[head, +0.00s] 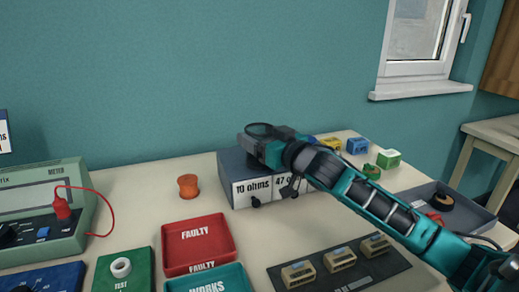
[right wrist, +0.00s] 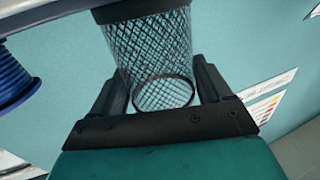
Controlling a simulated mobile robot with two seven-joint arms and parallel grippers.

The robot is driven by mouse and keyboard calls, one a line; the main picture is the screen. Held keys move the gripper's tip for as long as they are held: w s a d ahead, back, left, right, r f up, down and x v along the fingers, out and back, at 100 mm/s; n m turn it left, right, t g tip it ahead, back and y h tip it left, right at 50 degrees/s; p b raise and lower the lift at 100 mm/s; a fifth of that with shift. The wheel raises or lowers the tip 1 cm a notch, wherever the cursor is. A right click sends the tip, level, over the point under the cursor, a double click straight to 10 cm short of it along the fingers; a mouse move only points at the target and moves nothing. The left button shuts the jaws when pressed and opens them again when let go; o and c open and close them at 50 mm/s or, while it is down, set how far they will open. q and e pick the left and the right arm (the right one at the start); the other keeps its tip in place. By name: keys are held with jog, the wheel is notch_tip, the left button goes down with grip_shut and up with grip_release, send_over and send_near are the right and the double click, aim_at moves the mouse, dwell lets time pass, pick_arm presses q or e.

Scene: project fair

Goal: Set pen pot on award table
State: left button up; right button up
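The pen pot, a dark wire-mesh cup (right wrist: 150,45), sits between the two black fingers of my right gripper (right wrist: 160,90) in the right wrist view. The fingers flank it closely on both sides, and it looks gripped. In the head view my right gripper (head: 268,146) is above the grey resistor box, with a dark round rim of the pot (head: 262,130) at its end. The pot's lower part is mostly hidden there. A pale table (head: 495,132) stands at the far right by the wall; I cannot tell whether it is the award table. My left gripper is out of view.
The workbench holds a grey "10 ohms" box (head: 238,187), red "faulty" tray (head: 200,245), teal "works" tray (head: 210,281), green meter (head: 45,205), orange cup (head: 188,186) and dark connector strip (head: 385,266). A blue spool (right wrist: 14,82) shows in the right wrist view.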

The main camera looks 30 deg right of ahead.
jog(key=c, duration=0.7)
jog(key=shift+c, duration=0.2)
jog(key=shift+r, duration=0.15)
pick_arm(q)
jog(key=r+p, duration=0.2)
jog(key=p, duration=0.1)
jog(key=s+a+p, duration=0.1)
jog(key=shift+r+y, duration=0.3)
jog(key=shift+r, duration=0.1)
pick_arm(e)
notch_tip(320, 180, up, 20)
